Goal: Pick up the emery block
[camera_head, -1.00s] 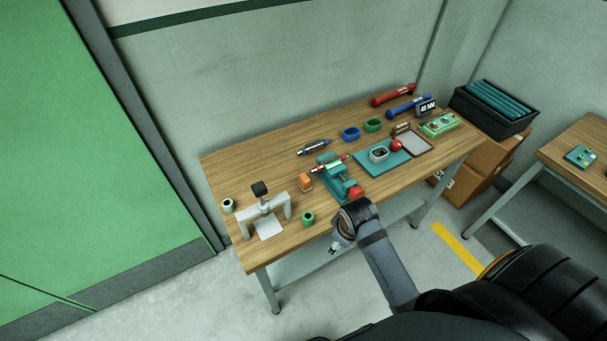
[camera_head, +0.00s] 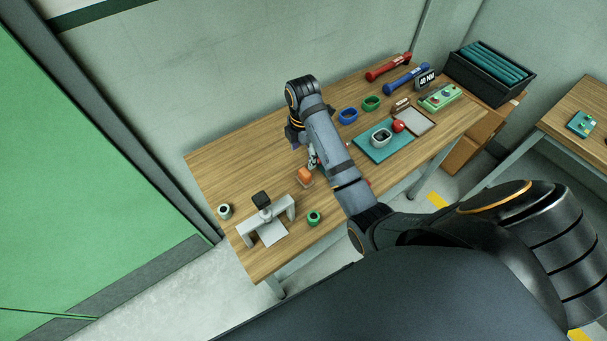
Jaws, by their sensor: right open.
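The emery block, a small orange-brown block (camera_head: 305,178), lies on the wooden table, left of my right forearm. My right arm reaches over the table, and its wrist hangs down behind the block. The right gripper (camera_head: 312,160) is small and partly hidden by the forearm; its pale fingers show just above and behind the block. It is open and does not hold the block. Whether a finger touches the block I cannot tell. My left gripper is not in view.
The table's back left is clear.

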